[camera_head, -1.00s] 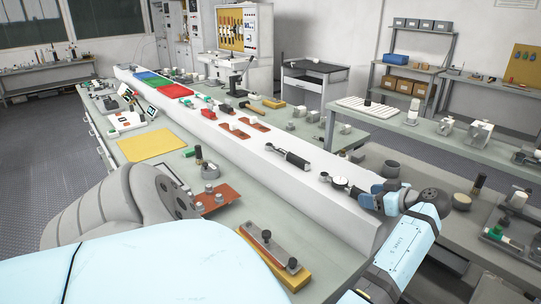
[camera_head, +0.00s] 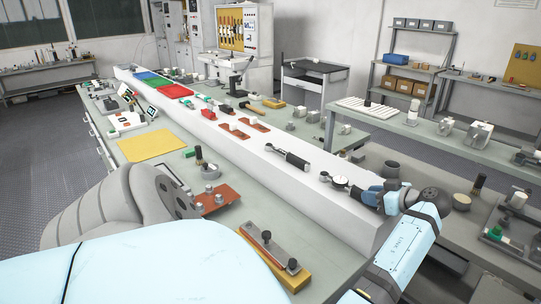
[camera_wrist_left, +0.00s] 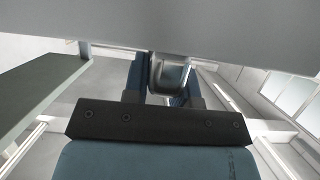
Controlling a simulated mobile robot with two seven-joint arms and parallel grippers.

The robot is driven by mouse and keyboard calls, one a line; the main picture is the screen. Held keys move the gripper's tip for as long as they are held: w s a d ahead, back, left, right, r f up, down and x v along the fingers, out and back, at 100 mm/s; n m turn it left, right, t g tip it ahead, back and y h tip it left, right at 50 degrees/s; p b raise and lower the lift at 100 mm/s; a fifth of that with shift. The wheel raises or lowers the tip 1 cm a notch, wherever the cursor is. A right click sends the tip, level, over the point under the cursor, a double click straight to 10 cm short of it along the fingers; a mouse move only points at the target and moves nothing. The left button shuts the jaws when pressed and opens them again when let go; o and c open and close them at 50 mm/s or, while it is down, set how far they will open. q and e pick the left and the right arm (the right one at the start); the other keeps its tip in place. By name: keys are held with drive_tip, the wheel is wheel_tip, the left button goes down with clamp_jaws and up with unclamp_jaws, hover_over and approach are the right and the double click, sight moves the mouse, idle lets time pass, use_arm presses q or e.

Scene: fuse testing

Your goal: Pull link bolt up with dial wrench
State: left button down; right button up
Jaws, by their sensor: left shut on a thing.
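My left gripper (camera_head: 376,194) is shut around the handle of the dial wrench, at the right end of the long white ledge. The wrench's round dial (camera_head: 340,181) sticks out to the left of the fingers, close over the ledge. In the left wrist view the blue fingers (camera_wrist_left: 165,78) close on a grey metallic piece. A metal link bar (camera_head: 280,250) lies on a yellow-edged block at the front of the bench. My right gripper is not in view.
A black-handled ratchet (camera_head: 290,158) lies on the white ledge (camera_head: 330,215). A copper-coloured plate with bolts (camera_head: 216,198) and a yellow mat (camera_head: 146,145) are on the green bench. A side table with several fittings stands at right. My grey arm joint covers the bench's near left.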

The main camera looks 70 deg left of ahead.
use_arm(q)
wheel_tip(320, 180, up, 3)
drive_tip(key=shift+p, duration=0.7)
wheel_tip(320, 180, up, 2)
drive_tip(key=shift+r+p, duration=0.2)
drive_tip(key=shift+p, duration=0.4)
drive_tip(key=shift+r, duration=0.2)
drive_tip(key=shift+f, duration=0.1)
drive_tip(key=shift+s+d, duration=0.1)
